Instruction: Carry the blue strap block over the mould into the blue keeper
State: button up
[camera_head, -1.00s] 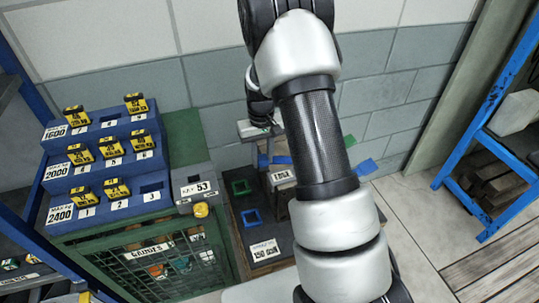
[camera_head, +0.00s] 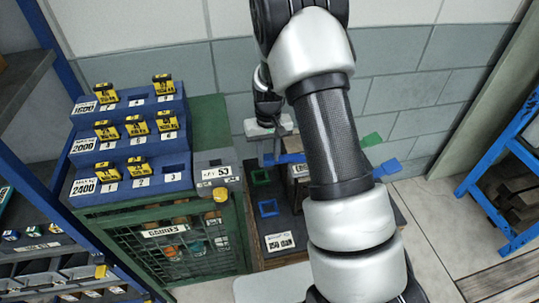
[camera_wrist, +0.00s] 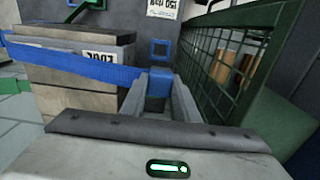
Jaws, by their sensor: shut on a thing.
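My gripper (camera_wrist: 160,100) is shut on the blue strap block (camera_wrist: 159,82), which shows between the fingers in the wrist view. The blue strap (camera_wrist: 80,66) runs left from the block across the grey-brown mould (camera_wrist: 85,100). The block is beside the mould, on its right. The blue keeper (camera_wrist: 161,49), a small square frame, lies beyond the block, apart from it. In the head view the keeper (camera_head: 268,208) is on the dark board at the mould's left, below my gripper (camera_head: 268,140). My arm hides much of the mould there.
A green tab (camera_head: 371,139) sticks out at the right. The green mesh cabinet (camera_head: 165,245) stands close on the left, its mesh near my fingers in the wrist view. A blue rack (camera_head: 500,195) stands far right.

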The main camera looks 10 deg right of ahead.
jog(key=shift+f+b, duration=7.5)
jog(key=shift+f, duration=3.4)
jog(key=shift+f+b, duration=0.25)
jog(key=shift+b, duration=1.2)
jog(key=shift+r, duration=0.15)
jog(key=shift+f+b, duration=1.4)
jog(key=shift+f, duration=0.6)
jog(key=shift+s+f, duration=0.1)
jog(key=shift+f, duration=0.05)
jog(key=shift+f, duration=0.2)
